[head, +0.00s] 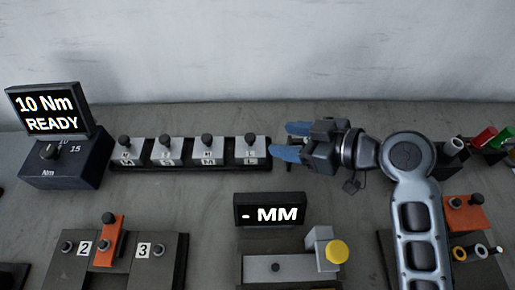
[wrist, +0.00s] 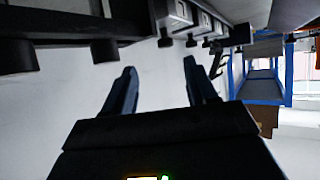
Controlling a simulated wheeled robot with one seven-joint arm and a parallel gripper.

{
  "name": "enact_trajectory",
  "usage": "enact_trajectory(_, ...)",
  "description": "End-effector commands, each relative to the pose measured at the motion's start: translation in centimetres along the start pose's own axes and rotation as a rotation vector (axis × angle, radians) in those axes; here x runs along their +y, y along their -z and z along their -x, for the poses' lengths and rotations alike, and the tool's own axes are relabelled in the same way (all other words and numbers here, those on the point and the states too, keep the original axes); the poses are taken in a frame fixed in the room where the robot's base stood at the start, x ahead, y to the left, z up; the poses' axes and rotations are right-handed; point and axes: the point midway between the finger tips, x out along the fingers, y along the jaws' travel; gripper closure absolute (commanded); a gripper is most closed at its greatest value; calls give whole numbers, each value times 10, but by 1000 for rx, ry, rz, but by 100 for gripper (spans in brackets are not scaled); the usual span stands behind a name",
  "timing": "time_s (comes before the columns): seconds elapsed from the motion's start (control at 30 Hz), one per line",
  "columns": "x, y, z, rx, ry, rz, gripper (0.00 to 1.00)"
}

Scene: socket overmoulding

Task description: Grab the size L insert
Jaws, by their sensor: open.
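The size L insert (head: 250,152) is a grey block with a black knob on top. It sits at the right end of a dark rack (head: 190,168), its label partly readable as L. My gripper (head: 286,141) is open and empty, just right of this insert, with its blue fingers pointing left towards it. The fingers do not touch it as far as I can see. In the wrist view the gripper (wrist: 160,80) shows two spread fingers with nothing between them. Grey blocks with black knobs (wrist: 174,14) show beyond the fingertips; their labels cannot be read there.
Several similar inserts (head: 208,150) fill the rack to the left. A torque unit (head: 65,165) reading "10 Nm READY" stands at far left. A display (head: 269,211) reading "- MM" and a fixture with a yellow knob (head: 337,251) stand in front. Bare bench lies between rack and display.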

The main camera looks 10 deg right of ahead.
Motion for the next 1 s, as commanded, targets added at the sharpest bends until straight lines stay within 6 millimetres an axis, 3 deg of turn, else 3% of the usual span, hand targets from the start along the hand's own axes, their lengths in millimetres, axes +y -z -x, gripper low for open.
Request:
enact_trajectory(0.63, -9, -3, -72, -2, 4, 0, 43)
enact_trajectory(0.93, -9, -4, -77, -2, 3, 1, 43)
enact_trajectory(1.0, -9, -4, -77, -2, 3, 1, 49)
